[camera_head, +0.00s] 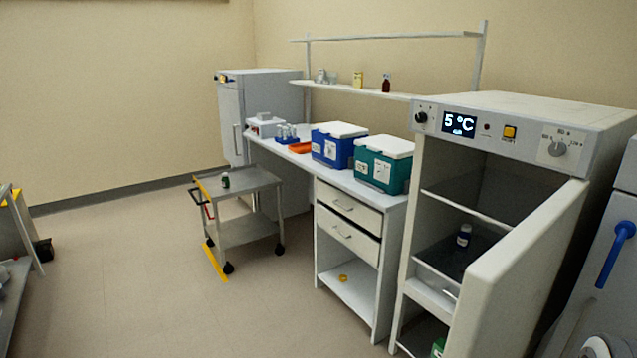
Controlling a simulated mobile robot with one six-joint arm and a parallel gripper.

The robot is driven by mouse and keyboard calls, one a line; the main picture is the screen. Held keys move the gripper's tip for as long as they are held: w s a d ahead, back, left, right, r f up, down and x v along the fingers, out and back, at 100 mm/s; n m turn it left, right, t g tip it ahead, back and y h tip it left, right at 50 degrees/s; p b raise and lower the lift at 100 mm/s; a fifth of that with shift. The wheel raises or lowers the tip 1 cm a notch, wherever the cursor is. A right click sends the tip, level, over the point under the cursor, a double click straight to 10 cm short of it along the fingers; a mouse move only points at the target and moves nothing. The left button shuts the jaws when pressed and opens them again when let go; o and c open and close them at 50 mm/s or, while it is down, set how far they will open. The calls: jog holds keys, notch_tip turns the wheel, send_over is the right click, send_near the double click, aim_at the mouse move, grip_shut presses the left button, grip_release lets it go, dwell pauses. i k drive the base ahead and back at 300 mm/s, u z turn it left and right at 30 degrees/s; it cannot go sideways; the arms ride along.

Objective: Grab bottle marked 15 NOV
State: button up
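No label reading 15 NOV can be made out on any bottle. A small dark blue bottle with a pale label (463,236) stands upright on a dark shelf inside the open cabinet at the right. A small dark green bottle (225,180) stands on the top of the grey cart. A brown bottle (386,83) stands on the wall shelf beside a yellow container (358,79). A green item (438,347) is partly cut off low in the cabinet. My gripper is not in view.
The cabinet (470,125) shows 5 °C, and its door (525,265) stands open toward the front. A blue cooler box (333,148) and a teal one (380,166) sit on the bench. The cart (245,184) stands left of the bench.

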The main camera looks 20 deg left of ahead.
aim_at(225, 180)
jog(key=u, duration=1.8)
jog(key=i, duration=1.65)
jog(key=u, duration=0.35)
jog(key=i, duration=1.55)
jog(key=z, duration=0.35)
jog(key=i, duration=1.55)
jog(key=z, duration=0.65)
jog(key=i, duration=1.35)
jog(key=z, duration=0.4)
